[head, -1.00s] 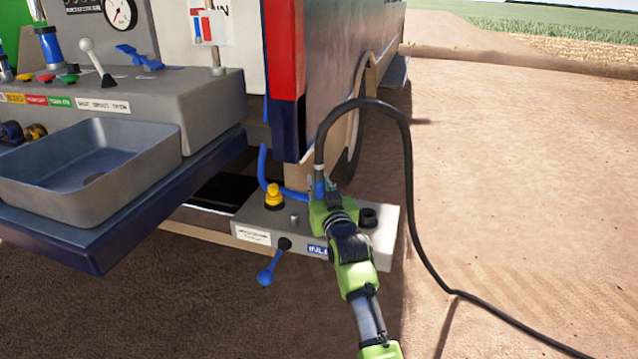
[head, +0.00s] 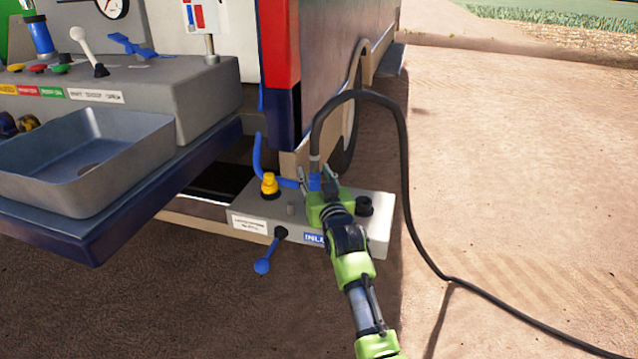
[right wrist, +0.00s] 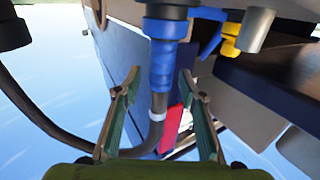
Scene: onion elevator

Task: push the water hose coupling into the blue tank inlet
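The blue hose coupling (head: 315,182) stands upright over the grey inlet block, with the black hose (head: 403,150) rising from its top. In the right wrist view the ribbed coupling (right wrist: 164,68) meets a black ring (right wrist: 166,10); how deep it sits cannot be seen. My right gripper (head: 317,180) is open, with one finger on each side of the coupling and hose. In the right wrist view, gaps show between the fingers (right wrist: 160,108) and the hose. The gripper's body hides the inlet in the head view. My left gripper is not in view.
The grey block (head: 375,236) carries a blue inlet label (head: 314,239), a yellow fitting (head: 270,186), a black round fitting (head: 364,205) and a blue-handled lever (head: 265,262). A grey sink (head: 85,160) stands left. The hose loops right onto open dirt ground.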

